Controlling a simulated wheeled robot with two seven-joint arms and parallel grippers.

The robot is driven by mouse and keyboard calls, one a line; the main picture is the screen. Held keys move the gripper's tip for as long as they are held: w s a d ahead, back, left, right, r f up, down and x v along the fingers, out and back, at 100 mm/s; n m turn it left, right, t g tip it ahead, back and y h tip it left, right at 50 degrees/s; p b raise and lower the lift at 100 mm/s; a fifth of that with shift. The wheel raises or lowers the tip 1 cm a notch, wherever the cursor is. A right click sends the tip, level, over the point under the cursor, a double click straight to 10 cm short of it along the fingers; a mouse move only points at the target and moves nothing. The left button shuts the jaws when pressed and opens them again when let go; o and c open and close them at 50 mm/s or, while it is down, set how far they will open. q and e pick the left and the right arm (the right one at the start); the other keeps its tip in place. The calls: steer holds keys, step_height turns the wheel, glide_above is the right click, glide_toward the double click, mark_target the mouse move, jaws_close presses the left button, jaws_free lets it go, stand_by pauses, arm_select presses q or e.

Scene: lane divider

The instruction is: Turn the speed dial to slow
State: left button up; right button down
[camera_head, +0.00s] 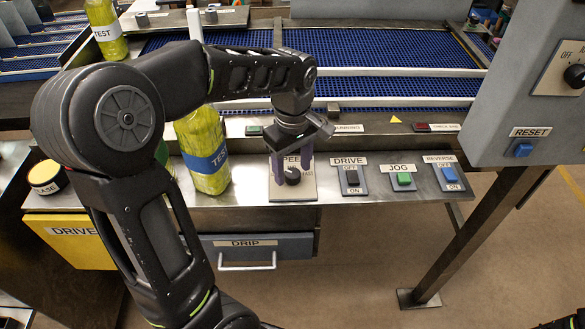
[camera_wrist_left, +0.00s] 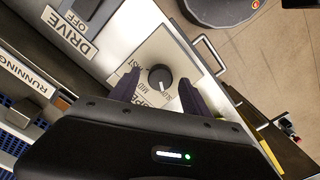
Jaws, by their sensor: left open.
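The speed dial, a dark round knob (camera_head: 292,177), sits on a pale plate (camera_head: 304,189) on the metal panel. In the left wrist view the knob (camera_wrist_left: 160,77) shows a white pointer mark toward the bottom of the picture, on the side where small MID and SLOW lettering stands; the exact setting is hard to read. My left gripper (camera_head: 291,163) is above the plate, fingers pointing down. In the left wrist view its two fingers (camera_wrist_left: 160,88) are apart, one on each side of the knob, with gaps visible.
To the right are the DRIVE switch (camera_head: 352,180), JOG button (camera_head: 402,178) and REVERSE switch (camera_head: 447,177). A yellow TEST bottle (camera_head: 207,175) stands close left. Blue conveyors (camera_head: 370,50) lie behind. A grey box with a RESET button (camera_head: 523,149) is at right; a DRIP drawer (camera_head: 255,246) is below.

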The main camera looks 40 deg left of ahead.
mark_target(292, 173)
arm_select(q)
step_height(292, 173, up, 7)
arm_select(e)
steer(key=shift+f, duration=0.1)
stand_by(0.7)
